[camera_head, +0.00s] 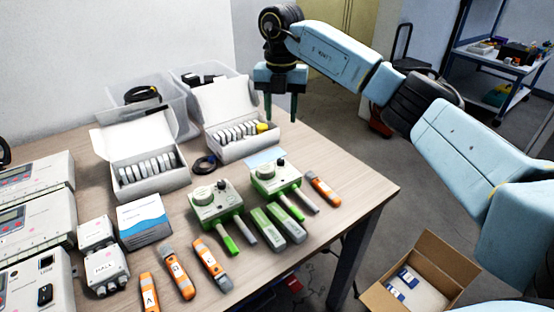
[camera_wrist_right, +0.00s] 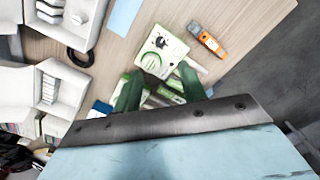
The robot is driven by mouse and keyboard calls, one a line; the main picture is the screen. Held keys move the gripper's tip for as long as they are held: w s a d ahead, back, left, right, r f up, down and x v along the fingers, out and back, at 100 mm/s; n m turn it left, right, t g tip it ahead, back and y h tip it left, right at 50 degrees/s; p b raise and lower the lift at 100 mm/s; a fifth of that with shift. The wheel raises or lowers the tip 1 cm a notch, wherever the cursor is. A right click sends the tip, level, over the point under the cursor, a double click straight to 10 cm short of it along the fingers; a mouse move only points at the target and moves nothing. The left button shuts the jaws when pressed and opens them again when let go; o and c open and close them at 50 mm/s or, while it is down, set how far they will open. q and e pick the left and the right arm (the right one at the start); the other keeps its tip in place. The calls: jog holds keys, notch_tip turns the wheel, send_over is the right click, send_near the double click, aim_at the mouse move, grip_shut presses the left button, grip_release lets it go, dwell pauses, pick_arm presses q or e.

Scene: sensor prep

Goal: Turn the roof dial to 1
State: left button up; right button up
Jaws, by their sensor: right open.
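Two green-and-white control boxes stand on the table in the head view, a left one (camera_head: 211,203) and a right one (camera_head: 273,178). Each has a large pale round dial and a small black knob on top. I cannot read any label or tell which dial is the roof dial. My right gripper (camera_head: 281,118) is open and empty, fingers pointing down, above and behind the right box near the table's far edge. In the right wrist view a box (camera_wrist_right: 162,50) with its dial (camera_wrist_right: 151,63) lies just beyond the open green fingers. My left gripper is not in view.
Green and grey handheld probes and orange testers (camera_head: 211,263) lie in front of the boxes. Open white cartons (camera_head: 150,160) with several sensors stand behind. Grey instruments (camera_head: 40,220) fill the left. A cardboard box (camera_head: 420,275) is off the table's right side.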

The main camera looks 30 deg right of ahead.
aim_at(281, 159)
notch_tip(281, 159, down, 12)
jog(key=b, duration=0.3)
jog(key=shift+s+r, duration=0.1)
jog(key=shift+r, duration=0.05)
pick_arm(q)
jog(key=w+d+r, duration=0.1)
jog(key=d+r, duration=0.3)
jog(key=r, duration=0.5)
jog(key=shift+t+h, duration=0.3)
pick_arm(e)
jog(key=shift+f, duration=0.65)
grip_shut()
